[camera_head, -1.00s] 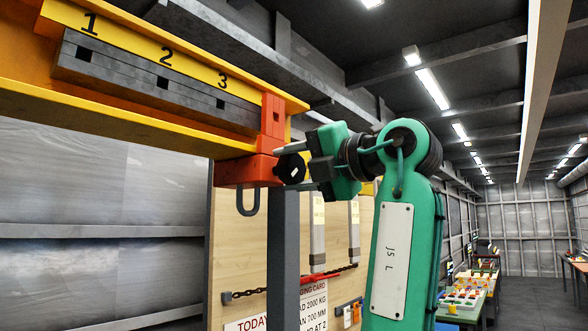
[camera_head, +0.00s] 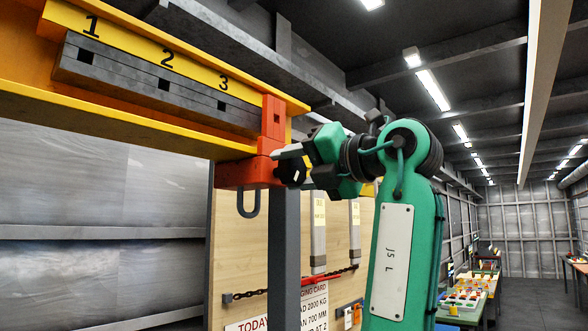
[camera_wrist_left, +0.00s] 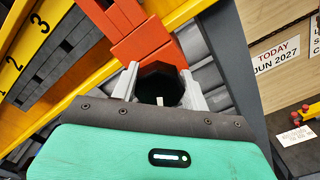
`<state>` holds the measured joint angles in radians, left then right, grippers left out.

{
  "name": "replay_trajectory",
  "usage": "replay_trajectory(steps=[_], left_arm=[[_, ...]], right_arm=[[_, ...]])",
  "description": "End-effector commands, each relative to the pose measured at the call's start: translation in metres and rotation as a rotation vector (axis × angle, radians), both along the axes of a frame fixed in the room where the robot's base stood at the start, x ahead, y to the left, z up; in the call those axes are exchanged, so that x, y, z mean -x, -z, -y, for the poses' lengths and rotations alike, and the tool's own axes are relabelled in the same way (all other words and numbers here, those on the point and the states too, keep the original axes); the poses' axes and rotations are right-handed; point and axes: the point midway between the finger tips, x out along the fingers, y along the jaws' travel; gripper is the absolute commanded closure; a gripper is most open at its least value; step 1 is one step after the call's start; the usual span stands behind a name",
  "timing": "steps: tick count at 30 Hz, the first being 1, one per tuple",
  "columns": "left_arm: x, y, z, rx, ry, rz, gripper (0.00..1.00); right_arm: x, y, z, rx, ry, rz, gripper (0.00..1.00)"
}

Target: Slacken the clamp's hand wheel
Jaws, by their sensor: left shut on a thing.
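The clamp (camera_head: 246,173) is an orange-red block at the right end of a yellow beam, with a grey hook under it. Its hand wheel (camera_head: 291,174) is a black faceted knob on the clamp's right side. My left gripper (camera_head: 293,166) is shut on the hand wheel, with one pale finger showing along its top. In the left wrist view the two grey fingers of the gripper (camera_wrist_left: 160,72) lie on either side of the black hand wheel (camera_wrist_left: 158,88), against the orange clamp (camera_wrist_left: 143,42). A small white mark shows on the wheel. My right gripper is out of view.
Grey slotted bars (camera_head: 150,85) rest on the yellow beam (camera_head: 110,119), beside a strip numbered 1, 2, 3. A dark post (camera_head: 284,260) stands below the clamp. A wooden board (camera_head: 238,275) with cards and a chain is behind.

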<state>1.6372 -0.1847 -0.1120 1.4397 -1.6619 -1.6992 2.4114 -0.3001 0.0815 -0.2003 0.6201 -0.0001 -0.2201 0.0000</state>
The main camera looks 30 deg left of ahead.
Motion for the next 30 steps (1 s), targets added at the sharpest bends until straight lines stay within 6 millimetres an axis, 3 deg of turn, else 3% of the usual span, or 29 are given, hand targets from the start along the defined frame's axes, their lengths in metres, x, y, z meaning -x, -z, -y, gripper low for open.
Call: replay_trajectory(steps=[2,3,6,15,19,30], left_arm=[[-0.001,0.003,0.000,0.005,0.000,-0.002,0.77],[-0.001,0.003,0.000,0.006,-0.001,-0.002,0.52],[-0.001,0.003,0.000,0.005,-0.001,-0.003,0.33],[0.000,0.001,0.001,0.002,0.001,-0.002,0.33],[0.000,0.003,0.012,0.000,0.002,-0.003,0.33],[0.007,0.004,0.092,-0.001,0.002,-0.003,0.33]], right_arm=[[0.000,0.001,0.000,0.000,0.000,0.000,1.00],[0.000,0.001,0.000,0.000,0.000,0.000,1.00],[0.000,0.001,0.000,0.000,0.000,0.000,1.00],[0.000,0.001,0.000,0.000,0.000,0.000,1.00],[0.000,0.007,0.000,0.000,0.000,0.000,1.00],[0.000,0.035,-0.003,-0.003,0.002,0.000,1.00]])
